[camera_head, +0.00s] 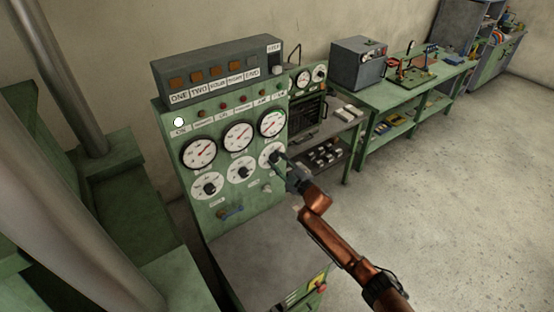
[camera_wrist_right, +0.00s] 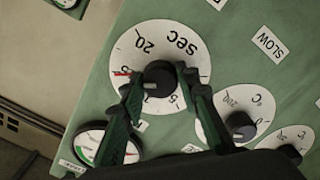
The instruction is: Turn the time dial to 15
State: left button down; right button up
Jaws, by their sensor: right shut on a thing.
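The time dial (camera_wrist_right: 175,45) is a white round face marked "sec" with a black centre knob (camera_wrist_right: 160,75). In the head view it is the rightmost of the lower dials (camera_head: 268,150) on the green panel. My right gripper (camera_head: 280,160) reaches it from the lower right. In the right wrist view, the two dark green fingers (camera_wrist_right: 159,84) stand on either side of the knob, shut on it. A red mark lies at the left of the face, by a partly hidden number. The number 20 is readable above it. My left gripper is not in view.
Two more dials (camera_head: 240,168) (camera_head: 207,186) and several gauges (camera_head: 238,135) share the green panel. A grey box with labelled buttons (camera_head: 218,68) sits on top. A green workbench (camera_head: 420,80) stands at the right. The floor at the right is clear.

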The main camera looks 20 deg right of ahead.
jog(key=shift+m, duration=0.4)
jog(key=o, duration=1.1)
jog(key=shift+o, duration=0.2)
jog(key=shift+s, duration=0.1)
jog(key=v, duration=1.2)
